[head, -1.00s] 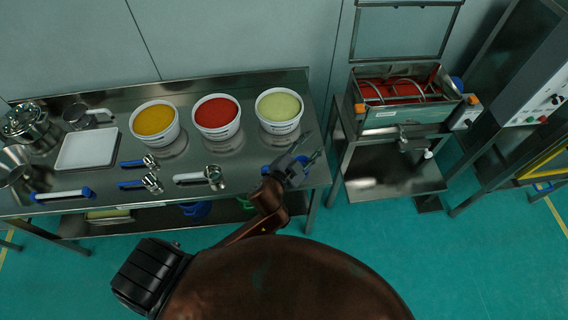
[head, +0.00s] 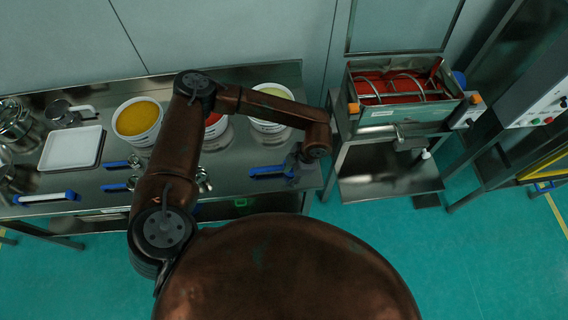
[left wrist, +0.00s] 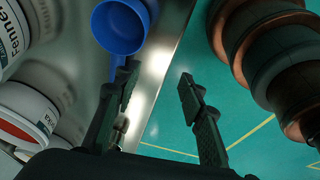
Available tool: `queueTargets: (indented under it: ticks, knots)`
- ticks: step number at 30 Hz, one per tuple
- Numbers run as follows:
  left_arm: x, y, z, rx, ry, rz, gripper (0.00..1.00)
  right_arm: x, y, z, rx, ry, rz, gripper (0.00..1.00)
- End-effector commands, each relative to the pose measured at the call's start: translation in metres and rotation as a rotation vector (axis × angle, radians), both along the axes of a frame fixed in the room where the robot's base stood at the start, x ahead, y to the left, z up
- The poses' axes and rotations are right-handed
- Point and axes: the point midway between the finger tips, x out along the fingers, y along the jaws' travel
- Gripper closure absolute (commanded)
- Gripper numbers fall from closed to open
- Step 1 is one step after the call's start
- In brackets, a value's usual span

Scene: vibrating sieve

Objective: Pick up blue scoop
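The blue scoop (left wrist: 122,25) shows in the left wrist view at top centre, with its round cup and a short handle running down towards one finger. In the head view a blue piece (head: 268,172), probably this scoop, lies at the right end of the metal table, partly hidden by my gripper. My left gripper (head: 299,160) is over the table's right end, beside that piece. In the left wrist view its two fingers (left wrist: 158,76) are apart with nothing between them. Whether the handle touches the left finger I cannot tell. My right gripper is not in view.
Tubs of yellow (head: 138,119) and red powder, and a pale one (head: 270,128), stand behind my arm. Metal scoops with blue handles (head: 115,165) and a white tray (head: 72,147) lie to the left. The sieve machine (head: 405,112) stands right of the table, across a gap.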

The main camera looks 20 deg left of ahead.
Motion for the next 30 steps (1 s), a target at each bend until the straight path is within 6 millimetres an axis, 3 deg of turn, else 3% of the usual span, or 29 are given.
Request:
queueTargets:
  ticks: [3,6,17,24,30]
  knots:
    - [0.019,0.033,0.013,0.113,-0.044,0.001,0.63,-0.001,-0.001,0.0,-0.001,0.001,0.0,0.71]
    - [0.024,0.046,0.013,0.15,-0.056,0.004,0.63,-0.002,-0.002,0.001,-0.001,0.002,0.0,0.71]
    - [0.023,0.063,-0.015,0.149,-0.054,0.005,0.63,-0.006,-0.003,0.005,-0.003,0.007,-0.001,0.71]
    - [0.023,0.081,-0.045,0.147,-0.053,0.006,0.63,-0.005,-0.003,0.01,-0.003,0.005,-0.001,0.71]
    - [0.023,0.083,-0.051,0.147,-0.055,0.004,0.63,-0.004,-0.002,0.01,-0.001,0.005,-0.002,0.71]
